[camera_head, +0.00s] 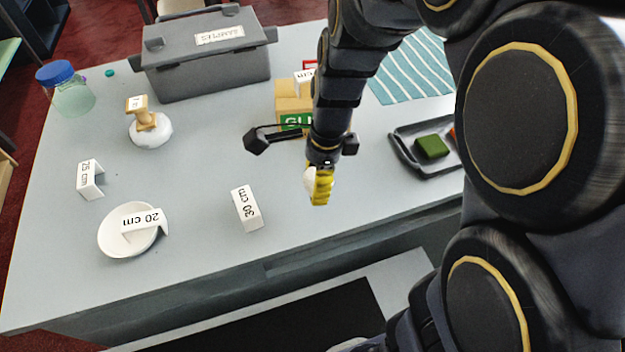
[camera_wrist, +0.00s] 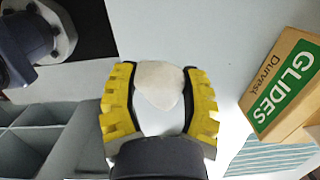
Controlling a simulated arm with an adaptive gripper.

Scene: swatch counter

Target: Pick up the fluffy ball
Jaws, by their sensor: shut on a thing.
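The fluffy ball (camera_wrist: 160,84) shows in the wrist view as an off-white rounded thing between the two yellow fingers. My gripper (camera_wrist: 160,97) is shut on it, with a finger at each side. In the head view my gripper (camera_head: 321,188) points down over the front middle of the counter, right of the 30 cm sign. A bit of the white ball (camera_head: 309,180) shows at its left edge, the rest hidden by the fingers. I cannot tell how far the ball is above the counter.
A GLIDES box (camera_wrist: 285,85) stands behind my gripper. A 30 cm sign (camera_head: 246,209), a white plate (camera_head: 114,243) with a 20 cm sign, a grey toolbox (camera_head: 207,60) and a jar (camera_head: 70,95) stand left. A dark tray (camera_head: 405,156) lies right.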

